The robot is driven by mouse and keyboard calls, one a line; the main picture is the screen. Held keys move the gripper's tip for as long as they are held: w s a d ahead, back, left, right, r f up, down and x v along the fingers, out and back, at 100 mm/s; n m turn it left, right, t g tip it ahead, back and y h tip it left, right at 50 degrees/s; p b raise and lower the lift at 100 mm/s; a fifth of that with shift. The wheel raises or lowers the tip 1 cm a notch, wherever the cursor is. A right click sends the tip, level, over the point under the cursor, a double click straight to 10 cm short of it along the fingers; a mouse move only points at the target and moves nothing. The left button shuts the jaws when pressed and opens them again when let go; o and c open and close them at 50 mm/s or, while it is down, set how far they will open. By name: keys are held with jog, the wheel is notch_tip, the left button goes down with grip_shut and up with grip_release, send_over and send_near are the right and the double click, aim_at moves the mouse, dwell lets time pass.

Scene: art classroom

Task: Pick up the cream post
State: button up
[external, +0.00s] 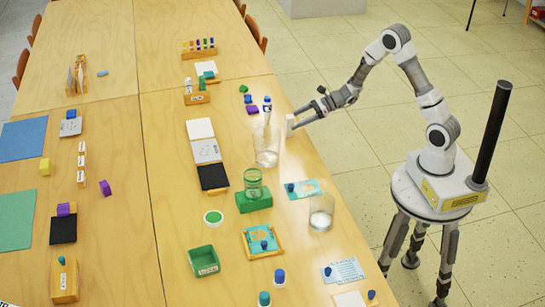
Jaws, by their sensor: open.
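A small cream upright block, which looks like the cream post (290,123), stands near the right edge of the wooden table. My gripper (297,118) reaches in from the right, low over the table edge, with its dark fingers apart. The fingertips are at or beside the cream post. I cannot tell from this view whether they touch it or whether the post is fully between them.
A clear glass vessel (266,146) and a blue-capped bottle (267,108) stand just left of my gripper. A clear glass (321,213) stands nearer the front. Table room (230,125) is free further left.

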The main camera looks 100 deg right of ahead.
aim_at(286, 123)
jog(key=shift+r+b+x, duration=0.2)
jog(key=shift+b+x, duration=0.15)
jog(key=shift+x, duration=1)
jog(key=shift+r+b+x, duration=0.25)
jog(key=shift+b+x, duration=0.1)
jog(key=shift+x, duration=0.95)
jog(key=shift+w+a, duration=0.15)
grip_shut()
